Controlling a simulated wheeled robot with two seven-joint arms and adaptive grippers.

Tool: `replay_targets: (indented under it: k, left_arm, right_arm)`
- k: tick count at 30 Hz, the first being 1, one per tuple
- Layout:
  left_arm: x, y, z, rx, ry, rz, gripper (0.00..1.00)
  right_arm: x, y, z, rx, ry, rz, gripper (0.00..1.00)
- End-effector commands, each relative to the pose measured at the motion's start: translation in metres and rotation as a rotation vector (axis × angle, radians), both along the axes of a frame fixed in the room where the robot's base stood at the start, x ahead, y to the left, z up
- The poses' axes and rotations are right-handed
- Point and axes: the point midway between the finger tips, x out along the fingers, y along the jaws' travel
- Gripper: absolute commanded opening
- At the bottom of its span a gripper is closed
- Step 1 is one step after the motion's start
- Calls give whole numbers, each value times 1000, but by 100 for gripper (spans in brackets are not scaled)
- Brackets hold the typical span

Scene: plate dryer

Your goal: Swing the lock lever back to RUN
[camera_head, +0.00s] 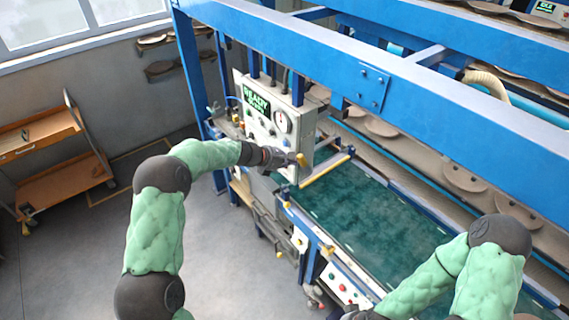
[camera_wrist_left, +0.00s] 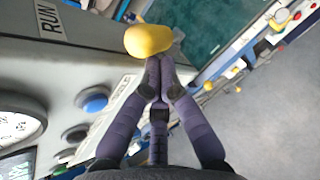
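The lock lever's yellow knob (camera_wrist_left: 148,40) stands out from the grey control box, near the RUN label (camera_wrist_left: 47,18) in the left wrist view. In the head view the knob (camera_head: 301,159) is small, at the lower right of the box. My left gripper (camera_wrist_left: 161,76) has its fingers drawn together, tips right at the knob's underside. The knob is outside the fingers; I cannot tell whether they touch it. The lever's shaft is hidden. My right gripper (camera_head: 360,314) is mostly cut off at the bottom edge of the head view.
The control box has a READY display (camera_head: 257,103), a gauge (camera_head: 281,121) and a blue button (camera_wrist_left: 96,98). The green conveyor bed (camera_head: 370,215) lies to the right, under blue frame beams (camera_head: 420,85). An orange cart (camera_head: 55,165) stands at left. The grey floor is open.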

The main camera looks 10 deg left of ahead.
Motion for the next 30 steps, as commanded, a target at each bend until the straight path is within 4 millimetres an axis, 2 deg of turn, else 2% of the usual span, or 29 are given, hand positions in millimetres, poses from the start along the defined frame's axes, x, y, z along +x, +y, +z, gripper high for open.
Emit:
replay_targets:
  k: [6, 13, 30]
  left_arm:
    - [13, -12, 12, -1, 0, -4, 0]
    - [21, -17, 18, -1, 0, -1, 0]
    - [26, -20, 19, -1, 0, -1, 0]
  right_arm:
    - [0, 0, 9, 0, 0, 0, 40]
    - [0, 0, 13, 0, 0, 0, 40]
    - [0, 0, 15, 0, 0, 0, 40]
